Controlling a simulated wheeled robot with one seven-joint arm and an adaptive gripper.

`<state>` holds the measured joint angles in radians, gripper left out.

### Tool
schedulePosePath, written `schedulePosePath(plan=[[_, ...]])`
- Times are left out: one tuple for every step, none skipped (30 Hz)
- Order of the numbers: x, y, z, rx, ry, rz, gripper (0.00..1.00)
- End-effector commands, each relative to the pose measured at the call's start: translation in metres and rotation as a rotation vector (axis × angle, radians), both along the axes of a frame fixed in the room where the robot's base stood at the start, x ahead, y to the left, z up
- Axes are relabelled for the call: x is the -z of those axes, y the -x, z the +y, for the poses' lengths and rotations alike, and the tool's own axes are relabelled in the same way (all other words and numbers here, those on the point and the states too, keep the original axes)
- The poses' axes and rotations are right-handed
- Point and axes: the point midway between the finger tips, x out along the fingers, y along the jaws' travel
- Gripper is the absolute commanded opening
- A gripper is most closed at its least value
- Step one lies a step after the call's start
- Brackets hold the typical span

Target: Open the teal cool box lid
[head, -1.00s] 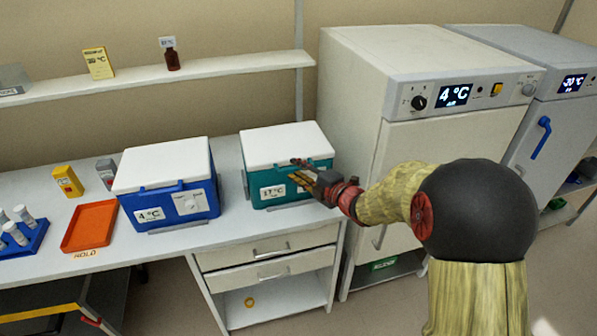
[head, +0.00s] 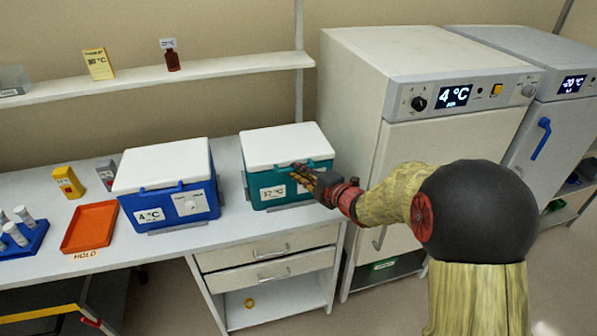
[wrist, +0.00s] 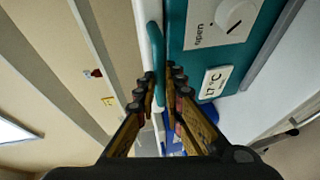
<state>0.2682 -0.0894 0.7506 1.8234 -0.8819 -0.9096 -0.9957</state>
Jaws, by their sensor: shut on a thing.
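The teal cool box (head: 262,196) stands on the bench with its white lid (head: 285,143) down. My gripper (head: 299,173) is at the upper front of the box, just under the lid's front edge. In the wrist view my gripper (wrist: 163,82) is shut on the lid's teal handle (wrist: 155,47), a bar along the white lid edge, with fingers on both sides of it. The fingers hide part of the handle.
A blue cool box (head: 190,203) with a white lid stands to the left. An orange tray (head: 90,226) lies farther left. A tall 4 °C cabinet (head: 405,90) stands close on the right. A wall shelf (head: 200,74) runs behind, above the boxes.

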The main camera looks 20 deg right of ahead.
Motion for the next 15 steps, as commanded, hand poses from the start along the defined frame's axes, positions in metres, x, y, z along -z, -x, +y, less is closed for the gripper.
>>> schedulePosePath(plan=[[0.0005,0.0002,0.0,0.0,-0.001,0.001,0.0],[0.0005,0.0002,0.0,0.0,-0.001,0.001,0.0],[0.0005,0.0002,0.0,0.0,-0.001,0.001,0.0],[0.0005,0.0002,0.0,0.0,-0.001,0.001,0.0],[0.0006,0.0002,0.0,0.0,-0.001,0.001,0.0],[0.0006,0.0002,0.0,0.0,-0.001,0.001,0.0],[0.0006,0.0002,0.0,0.0,-0.001,0.002,0.0],[0.0006,0.0002,0.0,0.0,-0.001,0.002,0.0],[0.0006,0.0002,0.0,0.0,-0.001,0.002,0.0],[0.0006,0.0002,0.0,0.0,-0.001,0.002,0.0],[0.0004,0.0003,-0.0001,0.0,-0.001,0.002,0.0],[-0.0001,0.0002,-0.0001,0.0,-0.001,0.003,0.0],[-0.0005,0.0002,-0.0001,0.0,-0.002,0.004,0.0],[-0.0013,0.0001,-0.0002,0.0,-0.001,0.006,0.0],[-0.0026,0.0001,-0.0001,0.001,-0.001,0.008,0.0]])
